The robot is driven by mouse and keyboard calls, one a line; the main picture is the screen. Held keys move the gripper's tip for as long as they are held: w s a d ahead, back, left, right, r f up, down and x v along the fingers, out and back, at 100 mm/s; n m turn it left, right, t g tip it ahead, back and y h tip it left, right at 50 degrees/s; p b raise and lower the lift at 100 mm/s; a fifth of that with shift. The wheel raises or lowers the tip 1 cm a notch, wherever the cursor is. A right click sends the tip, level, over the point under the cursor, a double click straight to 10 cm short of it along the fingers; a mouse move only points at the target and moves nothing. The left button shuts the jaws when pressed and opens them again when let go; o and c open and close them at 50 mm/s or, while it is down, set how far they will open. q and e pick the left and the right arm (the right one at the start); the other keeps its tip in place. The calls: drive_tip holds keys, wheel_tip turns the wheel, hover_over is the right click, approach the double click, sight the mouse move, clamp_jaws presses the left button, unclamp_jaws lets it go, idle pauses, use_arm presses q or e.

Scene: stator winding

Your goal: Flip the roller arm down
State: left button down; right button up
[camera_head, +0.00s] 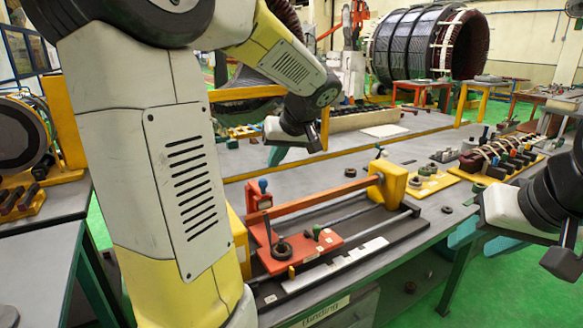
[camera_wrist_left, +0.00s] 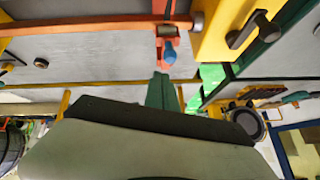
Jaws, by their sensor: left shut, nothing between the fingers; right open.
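A long orange-red bar (camera_head: 320,199), which looks like the roller arm, runs nearly level above the fixture on the bench. Its right end meets a yellow block (camera_head: 389,185). A blue knob (camera_head: 263,186) stands near its left end and also shows in the left wrist view (camera_wrist_left: 170,52). A red carriage (camera_head: 292,252) with a dark ring and upright lever sits below the bar. My left gripper (camera_head: 318,142) is shut and empty, above and behind the bar, apart from it. My right gripper (camera_head: 566,250) is open and empty at the right edge.
A grey rail plate (camera_head: 335,264) lies along the bench front. Yellow trays (camera_head: 430,182) with parts and a coil-wound block (camera_head: 490,155) stand to the right. A yellow rail (camera_head: 385,137) edges the bench's far side. My left arm hides the bench's left end.

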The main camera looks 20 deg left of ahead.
use_arm(q)
drive_tip(key=s+d+r, duration=0.3)
drive_tip(key=s+d, duration=0.2)
drive_tip(key=d, duration=0.1)
drive_tip(key=shift+d, duration=0.25)
drive_tip(key=shift+r, duration=0.1)
drive_tip(key=shift+s, duration=0.1)
